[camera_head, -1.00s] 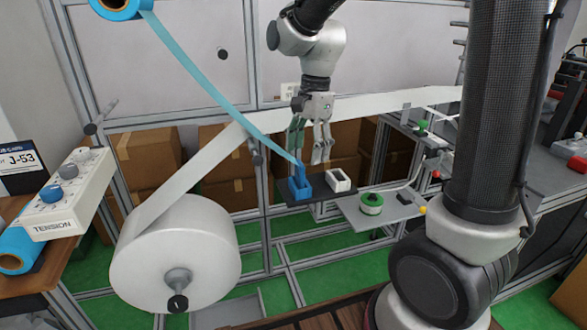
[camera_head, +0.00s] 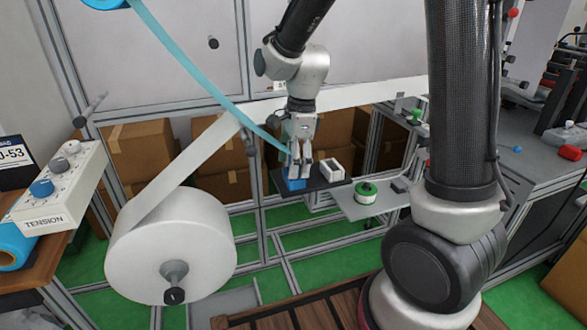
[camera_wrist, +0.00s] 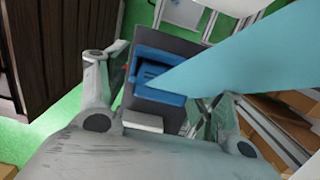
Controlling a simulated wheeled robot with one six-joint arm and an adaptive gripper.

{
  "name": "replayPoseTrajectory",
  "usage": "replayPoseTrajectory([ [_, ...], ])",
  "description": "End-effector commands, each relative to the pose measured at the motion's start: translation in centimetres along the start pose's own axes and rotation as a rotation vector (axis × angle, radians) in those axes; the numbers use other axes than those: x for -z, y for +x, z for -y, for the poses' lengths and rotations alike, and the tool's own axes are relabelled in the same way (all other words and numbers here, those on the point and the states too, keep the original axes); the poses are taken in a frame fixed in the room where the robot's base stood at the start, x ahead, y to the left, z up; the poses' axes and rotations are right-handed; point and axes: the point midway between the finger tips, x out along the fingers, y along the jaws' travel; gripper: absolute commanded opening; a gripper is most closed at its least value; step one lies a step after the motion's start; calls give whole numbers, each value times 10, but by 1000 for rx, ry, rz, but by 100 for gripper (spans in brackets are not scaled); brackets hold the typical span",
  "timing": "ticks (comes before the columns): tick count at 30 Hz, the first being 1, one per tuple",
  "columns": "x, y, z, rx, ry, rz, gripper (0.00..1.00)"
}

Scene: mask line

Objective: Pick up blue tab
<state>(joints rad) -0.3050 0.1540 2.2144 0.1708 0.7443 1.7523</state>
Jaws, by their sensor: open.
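A light blue strip (camera_head: 190,68) runs from the upper left down to a blue holder (camera_head: 296,185) on a dark plate (camera_head: 317,181). In the wrist view, the strip (camera_wrist: 250,60) narrows to a point at the blue holder (camera_wrist: 155,57). I cannot clearly tell the blue tab from the holder there. My gripper (camera_head: 300,163) is open and points down just over the holder, covering much of it and the strip's end in the head view. In the wrist view, the fingers of my gripper (camera_wrist: 165,92) are spread on either side of the blue holder, with nothing held.
A white holder (camera_head: 329,169) sits beside the blue one. A green and white spool (camera_head: 366,191) stands on a grey shelf (camera_head: 362,210) to the right. A large white roll (camera_head: 172,247) and the tension box (camera_head: 62,185) are at the left. Cardboard boxes (camera_head: 145,150) stand behind.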

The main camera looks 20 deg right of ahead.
Motion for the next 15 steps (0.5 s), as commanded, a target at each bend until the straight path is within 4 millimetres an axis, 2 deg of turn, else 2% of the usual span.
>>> replayPoseTrajectory([
  [4,0,0,0,1,0,0,66],
  [12,0,-1,0,0,-1,0,17],
  [15,0,-1,0,1,-1,0,17],
])
